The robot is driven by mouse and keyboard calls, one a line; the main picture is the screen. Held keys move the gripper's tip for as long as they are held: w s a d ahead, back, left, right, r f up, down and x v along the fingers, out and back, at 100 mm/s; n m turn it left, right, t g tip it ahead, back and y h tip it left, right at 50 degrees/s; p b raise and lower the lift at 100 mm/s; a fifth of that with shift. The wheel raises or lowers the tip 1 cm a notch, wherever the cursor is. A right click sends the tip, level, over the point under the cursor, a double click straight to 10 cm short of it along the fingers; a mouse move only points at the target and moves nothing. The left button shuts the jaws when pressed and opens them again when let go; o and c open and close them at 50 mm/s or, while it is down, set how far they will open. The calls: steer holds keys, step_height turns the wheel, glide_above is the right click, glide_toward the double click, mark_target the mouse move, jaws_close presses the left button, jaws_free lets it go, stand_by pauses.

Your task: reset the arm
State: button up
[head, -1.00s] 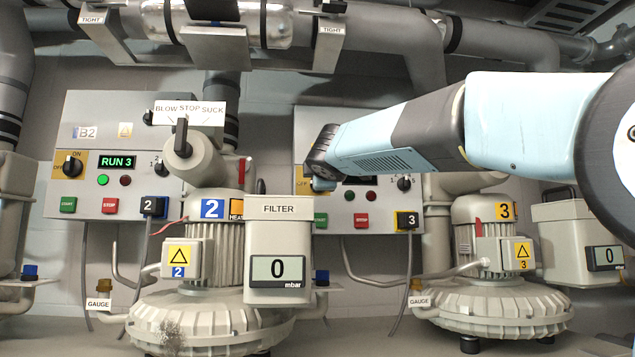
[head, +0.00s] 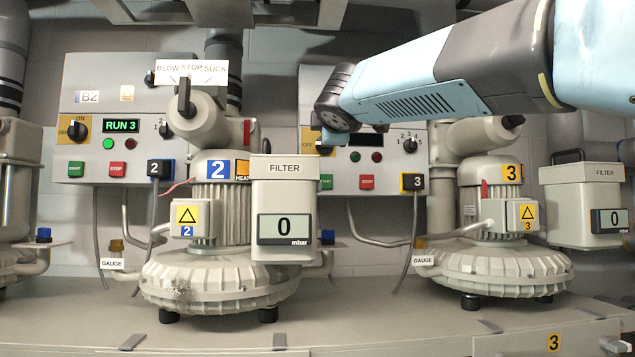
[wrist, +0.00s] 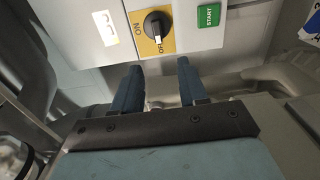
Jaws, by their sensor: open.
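My gripper shows in the wrist view (wrist: 158,85) with its two blue fingers apart and nothing between them. Beyond the fingertips is a control panel with a black ON/OFF rotary switch (wrist: 157,25) on a yellow plate and a green START button (wrist: 209,15). The fingers appear apart from the switch. In the head view my blue and grey arm reaches in from the upper right, and its dark wrist end covers part of the panel of blower 3 (head: 310,85). The gripper fingers are mostly hidden there.
Blower 2 (head: 215,275) with its filter box (head: 284,205) stands left of centre, and blower 3 (head: 495,265) stands to the right. The panel B2 (head: 75,150) reads RUN 3. Pipes run behind. The bench front (head: 400,320) is clear.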

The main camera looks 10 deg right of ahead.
steer(key=s+d+f+m+g+h, duration=0.2)
steer(key=s+d+f+m+g, duration=0.3)
steer(key=d+f, duration=0.5)
steer(key=s+d+f+m+g, duration=0.1)
steer(key=s+f+m+g, duration=0.1)
steer(key=s+f+m, duration=0.2)
steer(key=s+d+f+m+g+y, duration=0.1)
steer(key=s+f+m+g, duration=0.2)
steer(key=s+f, duration=0.7)
steer(key=s+d+f+m+g+y, duration=0.1)
steer(key=s+f+m, duration=0.5)
steer(key=f, duration=1.3)
steer(key=shift+s+d+f+g, duration=0.3)
steer(key=shift+s+g, duration=0.4)
steer(key=shift+s, duration=0.3)
